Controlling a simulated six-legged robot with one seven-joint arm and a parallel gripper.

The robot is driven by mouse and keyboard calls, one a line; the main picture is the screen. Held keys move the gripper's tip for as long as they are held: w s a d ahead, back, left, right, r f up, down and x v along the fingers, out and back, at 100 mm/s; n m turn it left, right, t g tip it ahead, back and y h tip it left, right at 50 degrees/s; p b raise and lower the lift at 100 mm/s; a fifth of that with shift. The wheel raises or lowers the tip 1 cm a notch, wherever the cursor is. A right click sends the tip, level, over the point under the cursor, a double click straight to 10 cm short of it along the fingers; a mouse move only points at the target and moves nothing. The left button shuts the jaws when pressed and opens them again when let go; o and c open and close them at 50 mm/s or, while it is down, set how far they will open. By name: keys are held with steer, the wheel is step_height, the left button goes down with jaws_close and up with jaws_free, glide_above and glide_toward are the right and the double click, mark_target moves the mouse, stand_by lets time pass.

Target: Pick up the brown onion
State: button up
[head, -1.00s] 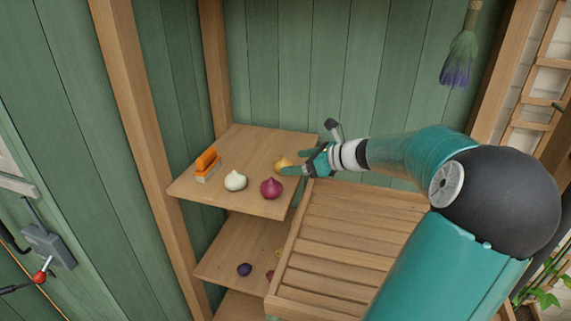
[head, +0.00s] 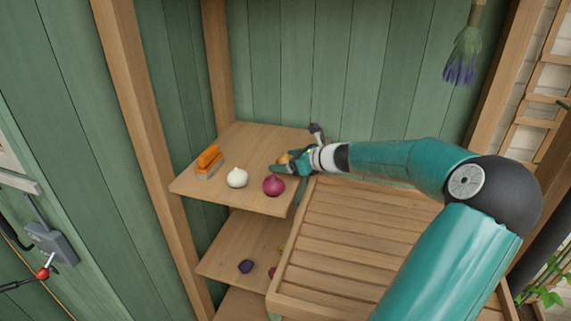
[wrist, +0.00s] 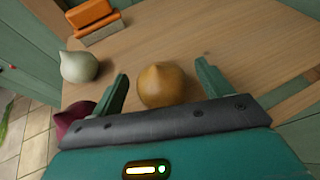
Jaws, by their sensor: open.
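The brown onion (wrist: 163,85) sits on the top wooden shelf. In the wrist view it lies between the two open fingers of my gripper (wrist: 160,88), nearer the left finger, with a gap to the right finger. Its lower edge is hidden behind the gripper's front bar. In the head view only a small part of the brown onion (head: 283,158) shows past my gripper (head: 284,164), which reaches over the shelf from the right. I cannot tell whether a finger touches the onion.
A white onion (head: 237,177) and a red onion (head: 274,185) stand on the same shelf (head: 215,188), left and in front. An orange brush (head: 208,161) lies further left. A slatted wooden bench (head: 345,235) is at right. A lower shelf holds a dark purple onion (head: 246,267).

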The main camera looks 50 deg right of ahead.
steer(key=x, duration=0.2)
steer(key=shift+w+f, duration=0.1)
steer(key=shift+w, duration=0.15)
steer(key=c, duration=1.1)
steer(key=shift+o, duration=0.2)
